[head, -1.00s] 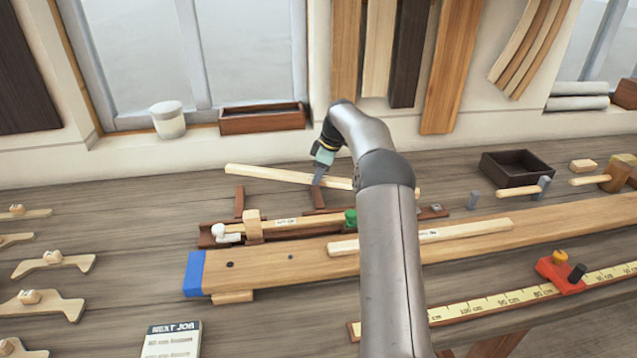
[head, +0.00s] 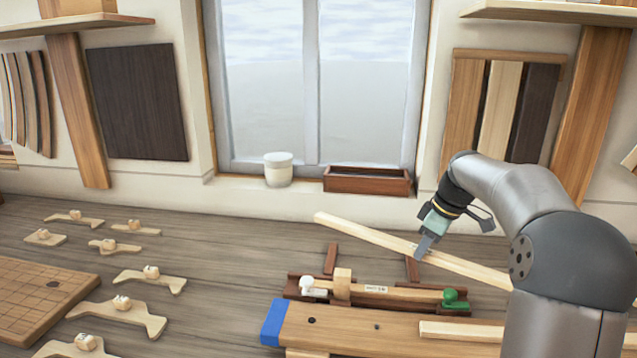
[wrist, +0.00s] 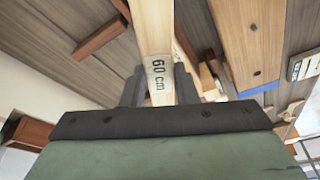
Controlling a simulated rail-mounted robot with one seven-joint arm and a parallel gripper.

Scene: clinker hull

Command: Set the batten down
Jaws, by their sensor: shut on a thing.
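The pale wooden batten (head: 355,233) is held crosswise in my gripper (head: 422,248) at the back of the bench. In the head view it slants down to the right, and its right end passes behind my arm. In the wrist view the batten (wrist: 152,30) runs away between the two dark fingers (wrist: 160,92), with "60 cm" printed on its face. My gripper is shut on it. Two dark red-brown rests (head: 331,258) (head: 411,268) lie in front of the batten. I cannot tell whether the batten touches the bench.
A jig (head: 340,290) with a labelled strip and a green knob (head: 452,298) sits before the rests. A blue-ended plank (head: 375,332) carries another pale strip (head: 460,330). A reddish box (head: 368,181) and white pot (head: 278,170) stand on the sill. Wooden shapes (head: 125,312) lie left.

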